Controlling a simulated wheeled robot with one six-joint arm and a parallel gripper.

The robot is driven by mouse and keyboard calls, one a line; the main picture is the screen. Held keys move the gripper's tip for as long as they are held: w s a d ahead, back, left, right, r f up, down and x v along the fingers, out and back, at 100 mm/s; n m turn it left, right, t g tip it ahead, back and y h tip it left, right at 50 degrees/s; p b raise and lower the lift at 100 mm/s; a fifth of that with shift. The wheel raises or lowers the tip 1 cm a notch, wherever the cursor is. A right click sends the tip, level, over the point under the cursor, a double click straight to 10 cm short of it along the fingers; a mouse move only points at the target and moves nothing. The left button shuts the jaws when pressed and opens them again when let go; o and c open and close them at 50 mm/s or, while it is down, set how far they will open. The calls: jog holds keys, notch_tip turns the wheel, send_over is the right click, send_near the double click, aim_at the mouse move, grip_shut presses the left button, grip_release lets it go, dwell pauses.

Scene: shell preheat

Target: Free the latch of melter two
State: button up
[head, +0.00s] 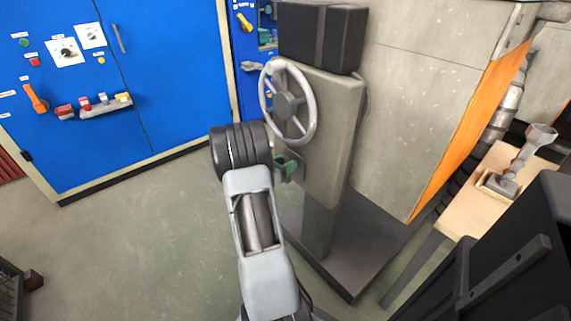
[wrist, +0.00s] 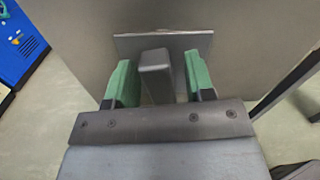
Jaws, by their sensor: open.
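A grey block-shaped bar (wrist: 155,73), which looks like the latch, stands out from a thin metal plate (wrist: 190,41) on a grey face. My gripper (wrist: 160,80) is open, with one green finger on each side of the bar. A gap shows on both sides, wider on the right, so the fingers seem apart from it. In the head view my gripper (head: 288,168) is partly hidden by my arm, low on the grey pedestal (head: 335,145) under a handwheel (head: 288,101). The latch cannot be made out there. No label shows which melter this is.
A blue cabinet (head: 165,75) with switches and an orange handle (head: 37,98) stands at left. A large grey housing with an orange edge (head: 465,125) is at right, beside a small wooden table (head: 480,210). The floor (head: 130,240) at left is mostly clear.

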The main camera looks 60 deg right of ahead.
jog(key=shift+c, duration=0.3)
grip_shut()
jog(key=shift+s+a+m+b, duration=0.15)
jog(key=shift+m+b, duration=0.3)
jog(key=shift+m, duration=0.45)
jog(key=shift+o, duration=0.3)
grip_release()
